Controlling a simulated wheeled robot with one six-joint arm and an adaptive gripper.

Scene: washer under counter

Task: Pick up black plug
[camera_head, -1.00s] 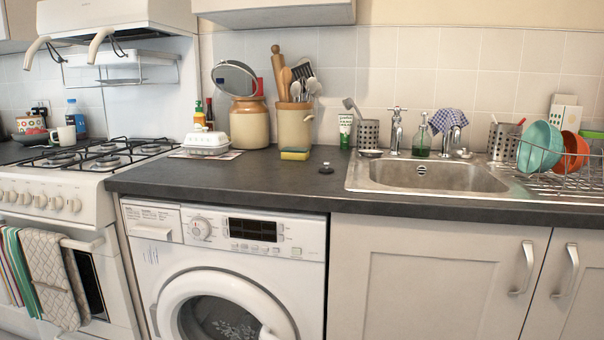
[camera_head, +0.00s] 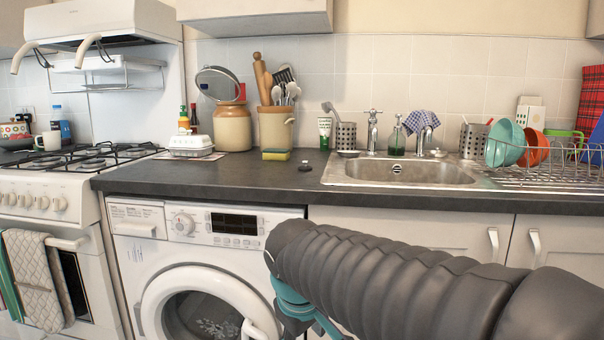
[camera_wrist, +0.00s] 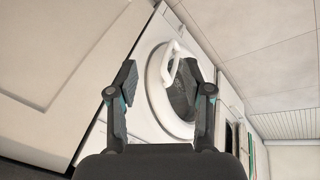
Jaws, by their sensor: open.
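The black plug (camera_head: 305,166) is a small dark disc lying on the dark counter (camera_head: 240,178), left of the sink and right of the sponge. My arm reaches in from the right of the head view, in front of the cupboards and lower than the counter top. In the wrist view my gripper (camera_wrist: 164,98) is open and empty, with its two fingers spread apart. Behind the fingers is the washer door (camera_wrist: 170,85). The plug does not show in the wrist view. In the head view the fingers are mostly hidden behind my arm.
The washing machine (camera_head: 150,225) stands under the counter. Around the plug are a yellow-green sponge (camera_head: 276,154), a utensil crock (camera_head: 275,128), a green-white tube (camera_head: 325,133) and the steel sink (camera_head: 345,168). The counter in front of the plug is clear. A dish rack (camera_head: 560,175) stands at right.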

